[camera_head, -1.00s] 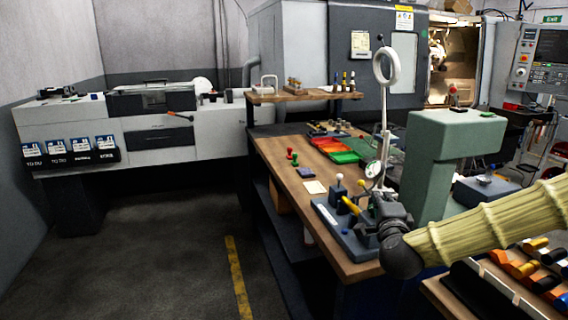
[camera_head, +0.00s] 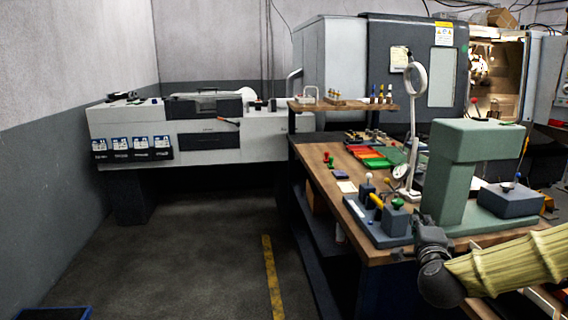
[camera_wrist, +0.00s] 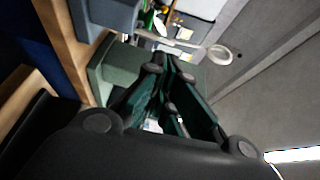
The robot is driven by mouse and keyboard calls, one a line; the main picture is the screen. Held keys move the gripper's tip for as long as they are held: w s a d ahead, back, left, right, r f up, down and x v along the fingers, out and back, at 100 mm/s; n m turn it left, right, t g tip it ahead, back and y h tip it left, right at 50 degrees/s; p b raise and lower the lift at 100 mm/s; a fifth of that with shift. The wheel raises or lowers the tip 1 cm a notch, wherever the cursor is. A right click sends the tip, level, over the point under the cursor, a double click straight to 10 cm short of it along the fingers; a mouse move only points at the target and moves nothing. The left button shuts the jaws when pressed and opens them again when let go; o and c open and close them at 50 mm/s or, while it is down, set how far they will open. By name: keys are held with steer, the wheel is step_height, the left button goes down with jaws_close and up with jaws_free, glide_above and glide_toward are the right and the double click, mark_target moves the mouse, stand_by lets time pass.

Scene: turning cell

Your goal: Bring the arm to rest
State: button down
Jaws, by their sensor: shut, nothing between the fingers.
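My arm, in a pale ribbed sleeve (camera_head: 510,262), reaches in from the lower right of the head view. My gripper (camera_head: 430,234) is dark and sits at the front edge of the workbench (camera_head: 335,215), just right of the blue-grey fixture block and in front of the green stand. In the wrist view my gripper (camera_wrist: 170,78) points away from the camera with its fingers together and nothing held. The head view shows the fingers only small and dark. I cannot tell whether the gripper touches the green stand.
The green stand (camera_head: 450,180) and the fixture block (camera_head: 385,228) are close to the gripper. A white ring-topped stand (camera_head: 413,130) rises behind. Red and green trays (camera_head: 368,154) lie farther back. The floor (camera_head: 190,250) on the left is open.

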steer(key=s+a+f+n+g+y, duration=0.2)
steer(key=s+a+f+n, duration=0.2)
steer(key=f, duration=0.7)
steer(key=s+a+f+n+g+y, duration=0.1)
steer(key=s+a+f+n+g, duration=0.2)
steer(key=f, duration=0.7)
steer(key=s+a+f+n+g+y, duration=0.2)
steer(key=s+a+f+n, duration=0.2)
steer(key=f, duration=0.7)
steer(key=s+f+n+g, duration=0.3)
steer(key=s+f, duration=0.3)
steer(key=s, duration=0.4)
steer(key=s+a+f+n+g, duration=0.1)
steer(key=s+f+n+g, duration=0.2)
steer(key=s+f, duration=0.4)
steer(key=s+f+n+g, duration=0.3)
steer(key=s+f, duration=0.3)
steer(key=s, duration=0.8)
steer(key=shift+a+f+g, duration=0.15)
steer(key=shift+f+g, duration=0.2)
steer(key=shift+g, duration=0.25)
